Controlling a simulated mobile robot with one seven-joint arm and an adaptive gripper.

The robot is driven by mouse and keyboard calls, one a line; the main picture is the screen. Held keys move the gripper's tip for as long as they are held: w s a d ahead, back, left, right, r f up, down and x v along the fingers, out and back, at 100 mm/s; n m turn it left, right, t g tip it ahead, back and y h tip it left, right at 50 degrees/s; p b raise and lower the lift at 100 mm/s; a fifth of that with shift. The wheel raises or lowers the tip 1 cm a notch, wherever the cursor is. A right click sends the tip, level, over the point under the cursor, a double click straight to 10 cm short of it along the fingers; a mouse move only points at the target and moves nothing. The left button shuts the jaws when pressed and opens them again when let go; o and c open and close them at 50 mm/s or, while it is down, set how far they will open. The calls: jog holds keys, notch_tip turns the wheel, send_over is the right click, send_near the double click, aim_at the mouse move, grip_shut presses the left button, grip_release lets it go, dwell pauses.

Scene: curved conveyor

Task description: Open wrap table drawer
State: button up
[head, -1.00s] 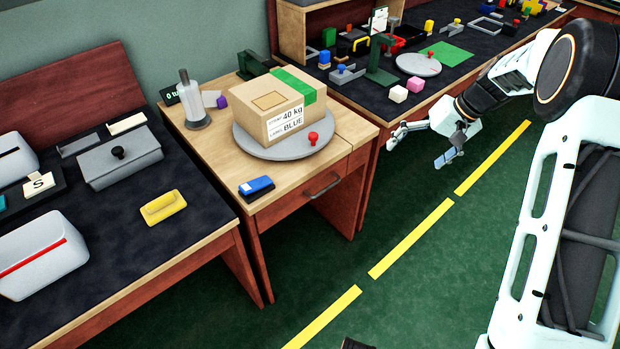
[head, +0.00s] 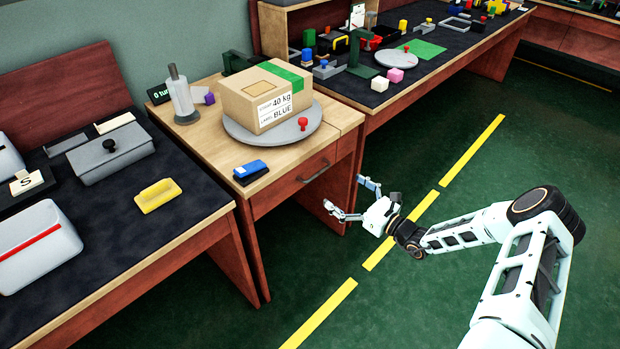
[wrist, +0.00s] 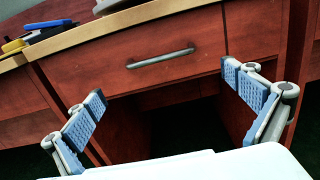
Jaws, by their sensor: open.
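The wrap table (head: 215,148) is a wooden table with a red-brown drawer front (head: 290,187). The drawer looks shut and has a grey bar handle (head: 313,171). In the wrist view the handle (wrist: 161,58) runs across the drawer front (wrist: 135,75), above the centre of the picture. My gripper (head: 349,197) is open and empty, in front of the drawer and apart from it. In the wrist view my gripper's two blue-padded fingers (wrist: 170,98) stand wide apart, lower than the handle and to either side of it.
On the wrap table a boxed parcel (head: 262,100) sits on a grey turntable (head: 240,133) with a red knob (head: 303,123). A blue stapler-like item (head: 250,168) lies near the front edge. Dark-topped tables stand on both sides. The green floor (head: 420,300) in front is open.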

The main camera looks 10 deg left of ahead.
aim_at(318, 172)
jog(key=b+x, duration=0.1)
jog(key=x, duration=0.9)
jog(key=shift+w+a, duration=0.1)
jog(key=shift+a, duration=0.1)
jog(key=c, duration=1.4)
jog(key=p+v, duration=0.3)
jog(key=v, duration=2.3)
jog(key=shift+s+d, duration=0.25)
jog(key=shift+s, duration=0.1)
jog(key=o, duration=1.4)
